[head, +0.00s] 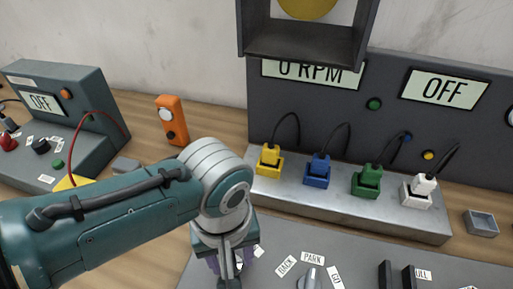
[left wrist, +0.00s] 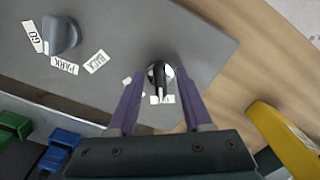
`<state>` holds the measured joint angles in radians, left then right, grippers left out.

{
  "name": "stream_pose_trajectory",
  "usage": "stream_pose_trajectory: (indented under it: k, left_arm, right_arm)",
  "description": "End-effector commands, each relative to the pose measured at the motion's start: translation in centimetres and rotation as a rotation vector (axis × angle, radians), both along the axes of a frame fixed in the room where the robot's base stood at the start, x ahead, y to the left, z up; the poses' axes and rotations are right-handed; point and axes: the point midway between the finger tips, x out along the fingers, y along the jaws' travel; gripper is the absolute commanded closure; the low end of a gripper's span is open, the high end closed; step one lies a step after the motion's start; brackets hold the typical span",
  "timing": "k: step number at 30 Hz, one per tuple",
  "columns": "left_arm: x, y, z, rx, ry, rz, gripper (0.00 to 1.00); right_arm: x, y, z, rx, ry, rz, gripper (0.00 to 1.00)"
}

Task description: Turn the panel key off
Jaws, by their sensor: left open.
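In the left wrist view a small black key switch (left wrist: 157,82) with a silver ring sits on the grey panel (left wrist: 190,30), near its edge. White labels lie beside it; their words are partly covered or too small to read. My left gripper (left wrist: 160,88) is open, its two purple fingers spread on either side of the key, apart from it as far as I can tell. In the head view my left gripper (head: 228,268) points down at the panel (head: 262,277), and my own arm hides the key. My right gripper is not in view.
A grey selector knob (head: 311,278) with BACK, PARK and GO labels stands on the same panel, right of my gripper. Behind is a metal ledge (head: 330,212) with coloured plugs. An OFF display (head: 446,88) is on the back board. A grey console (head: 75,100) stands left.

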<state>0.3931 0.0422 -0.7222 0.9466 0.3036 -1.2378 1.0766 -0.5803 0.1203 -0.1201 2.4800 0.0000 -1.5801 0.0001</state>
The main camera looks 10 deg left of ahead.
Motion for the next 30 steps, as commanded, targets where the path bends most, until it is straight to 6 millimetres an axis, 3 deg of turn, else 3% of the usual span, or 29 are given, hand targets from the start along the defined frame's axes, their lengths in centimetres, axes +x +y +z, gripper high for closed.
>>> stream_pose_trajectory:
  k: [5, 12, 18, 22, 30]
  left_arm:
    - [0.0, 0.0, 1.0, -0.001, 0.0, -0.001, 0.5]
    - [0.0, 0.0, 5.7, -0.002, -0.003, -0.001, 0.5]
    - [0.0, 0.0, 8.8, 0.0, -0.001, 0.0, 0.5]
    - [0.0, 0.0, 9.8, 0.0, -0.001, 0.0, 0.5]
    - [0.0, 0.0, 9.9, 0.001, 0.0, 0.001, 0.5]
  right_arm:
    - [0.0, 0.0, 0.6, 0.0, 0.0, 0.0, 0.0]
    - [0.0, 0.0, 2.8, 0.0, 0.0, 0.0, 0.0]
    - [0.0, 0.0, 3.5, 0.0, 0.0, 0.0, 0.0]
    - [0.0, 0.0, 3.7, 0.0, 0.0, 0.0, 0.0]
    - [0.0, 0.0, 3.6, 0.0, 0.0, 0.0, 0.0]
